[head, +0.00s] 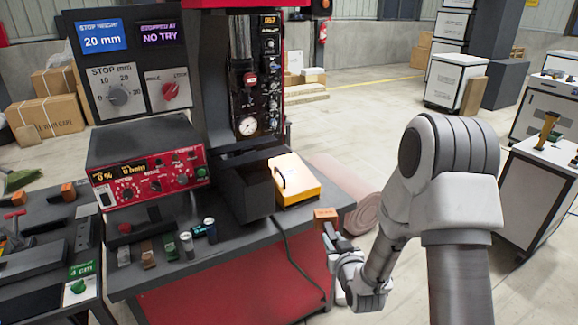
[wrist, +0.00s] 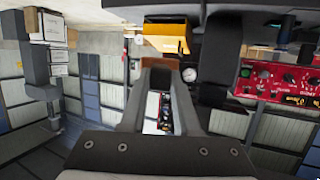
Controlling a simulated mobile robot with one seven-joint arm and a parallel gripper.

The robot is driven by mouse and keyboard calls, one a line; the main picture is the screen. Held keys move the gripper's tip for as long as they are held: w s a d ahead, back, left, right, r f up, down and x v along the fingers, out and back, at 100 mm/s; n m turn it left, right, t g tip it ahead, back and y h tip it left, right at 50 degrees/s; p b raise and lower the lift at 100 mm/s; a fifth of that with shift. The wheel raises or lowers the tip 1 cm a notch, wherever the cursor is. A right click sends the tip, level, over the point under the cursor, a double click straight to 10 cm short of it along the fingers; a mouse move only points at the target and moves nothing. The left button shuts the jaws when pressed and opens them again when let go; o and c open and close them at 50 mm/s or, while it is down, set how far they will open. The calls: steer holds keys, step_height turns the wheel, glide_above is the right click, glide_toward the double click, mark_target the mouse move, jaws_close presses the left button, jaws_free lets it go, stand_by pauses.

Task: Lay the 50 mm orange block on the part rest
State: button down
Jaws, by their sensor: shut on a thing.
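An orange block (head: 325,214) is between the fingertips of my gripper (head: 330,228), in the air at the right front corner of the red machine bench. In the wrist view, my gripper (wrist: 160,68) has its two dark fingers reaching up to a brownish block face (wrist: 172,63). A yellow box with a pale top and a dark handle (head: 296,184) stands on the bench, behind and left of the held block; it also shows in the wrist view (wrist: 166,44). I cannot tell for certain which thing is the part rest.
A dark chute box (head: 245,190) stands left of the yellow box. A red control unit (head: 150,180) and several small cylinders and blocks (head: 187,243) are farther left on the bench. A black cable (head: 292,262) hangs over the front.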

steer(key=w+a+r+n+g+y+p, duration=0.1)
steer(key=w+a+r+n+y+p, duration=0.1)
steer(key=a+r, duration=0.4)
steer(key=w+a+r+n+g+y+p, duration=0.1)
steer(key=w+a+r+n+y+p, duration=0.1)
steer(key=a+r, duration=0.4)
step_height(320, 180, up, 5)
steer(key=shift+w+a+r+y+p, duration=0.1)
steer(key=shift+w+a+y+p, duration=0.2)
steer(key=shift+y+p, duration=0.25)
steer(key=shift+b, duration=0.5)
steer(key=shift+w+a+b, duration=0.25)
steer(key=shift+w+a, duration=1.35)
steer(key=shift+w, duration=0.7)
steer(key=shift+w+a+b, duration=0.25)
steer(key=shift+w+a, duration=1.3)
steer(key=shift+w, duration=0.8)
steer(key=shift+w+a+b, duration=0.25)
steer(key=shift+w+a, duration=1.35)
steer(key=shift+w, duration=0.7)
steer(key=shift+f+b, duration=1)
steer(key=shift+b, duration=0.05)
